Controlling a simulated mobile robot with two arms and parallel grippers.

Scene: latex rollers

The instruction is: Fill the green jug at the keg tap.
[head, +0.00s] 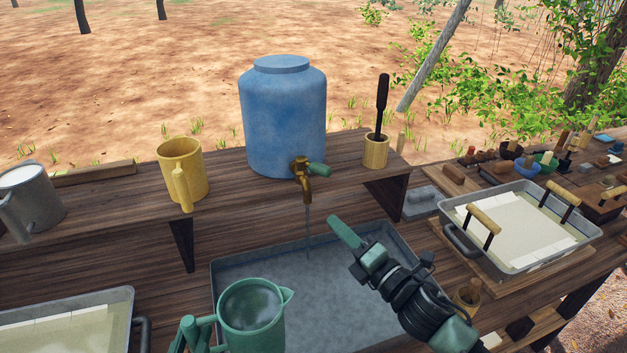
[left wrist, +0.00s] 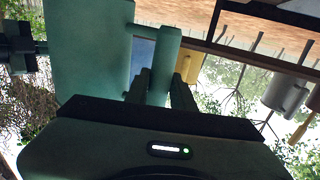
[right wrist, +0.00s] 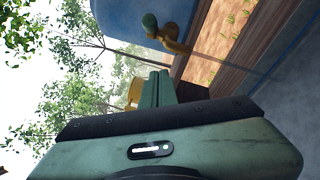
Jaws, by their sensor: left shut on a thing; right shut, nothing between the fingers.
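The green jug (head: 235,325) is upright at the bottom of the head view, with liquid visible inside. My left gripper (head: 189,335) is shut on its handle, which shows in the left wrist view (left wrist: 166,60). The blue keg (head: 284,120) stands on the shelf with its brass tap (head: 304,172) and green tap lever (head: 320,170). A thin stream (head: 308,232) runs from the spout and falls behind the jug, not into its mouth. My right gripper (head: 345,232) is shut and empty, right of the stream and below the tap; its closed fingers show in the right wrist view (right wrist: 158,88).
A grey metal basin (head: 225,270) lies below the tap. A yellow mug (head: 183,165) and a grey metal jug (head: 35,205) stand on the shelf left of the keg, a cup with a dark-handled tool (head: 376,152) right. White-filled trays (head: 510,225) flank the basin.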

